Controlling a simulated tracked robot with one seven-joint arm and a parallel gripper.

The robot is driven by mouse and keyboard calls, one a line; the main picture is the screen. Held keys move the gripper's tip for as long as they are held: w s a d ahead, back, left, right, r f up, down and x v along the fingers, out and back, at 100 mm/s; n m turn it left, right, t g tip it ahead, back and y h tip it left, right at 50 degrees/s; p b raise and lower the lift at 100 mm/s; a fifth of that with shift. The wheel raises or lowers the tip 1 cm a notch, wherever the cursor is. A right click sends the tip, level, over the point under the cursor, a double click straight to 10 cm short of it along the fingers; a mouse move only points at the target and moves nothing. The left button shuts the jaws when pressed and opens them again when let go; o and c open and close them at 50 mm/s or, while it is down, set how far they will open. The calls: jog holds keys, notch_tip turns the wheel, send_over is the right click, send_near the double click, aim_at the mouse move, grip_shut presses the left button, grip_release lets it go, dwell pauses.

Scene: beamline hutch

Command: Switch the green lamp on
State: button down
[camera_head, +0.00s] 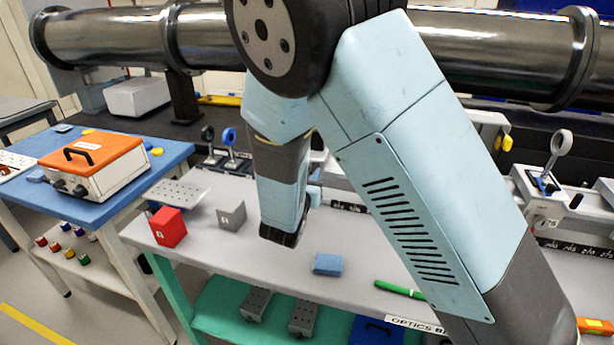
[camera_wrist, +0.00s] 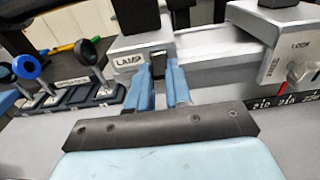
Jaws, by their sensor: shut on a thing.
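A grey box (camera_wrist: 127,50) with a label reading LAMP (camera_wrist: 128,61) stands ahead of my gripper in the wrist view. A small dark switch (camera_wrist: 158,64) is on its front, to the right of the label. My gripper's blue fingers (camera_wrist: 161,85) are at this switch, one on each side, shut on it. The switch is partly hidden by the fingers, so I cannot tell its position. I cannot make out a green lamp or its light in either view. In the head view, my arm hides most of the lamp box area.
The white bench (camera_head: 265,268) holds a red cube (camera_head: 168,227), a grey block (camera_head: 231,216), a blue block (camera_head: 328,264) and a green pen-like item (camera_head: 400,290). Lens mounts (camera_wrist: 92,52) stand left of the lamp box. A steel pipe (camera_head: 110,38) runs behind.

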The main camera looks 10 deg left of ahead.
aim_at(314, 167)
notch_tip(314, 167, up, 2)
jog(key=g, duration=0.4)
jog(key=shift+a, duration=0.1)
jog(key=shift+w+r+g, duration=0.15)
jog(key=shift+r+g, duration=0.2)
jog(key=shift+g, duration=0.45)
jog(key=shift+w+r+g, duration=0.1)
jog(key=shift+r+g, duration=0.2)
jog(key=shift+g, duration=0.5)
jog(key=shift+y, duration=0.3)
jog(key=c, duration=1)
grip_release()
jog(key=shift+c, duration=0.2)
jog(key=v, duration=1.3)
jog(key=shift+r, duration=0.35)
jog(key=shift+s, duration=0.1)
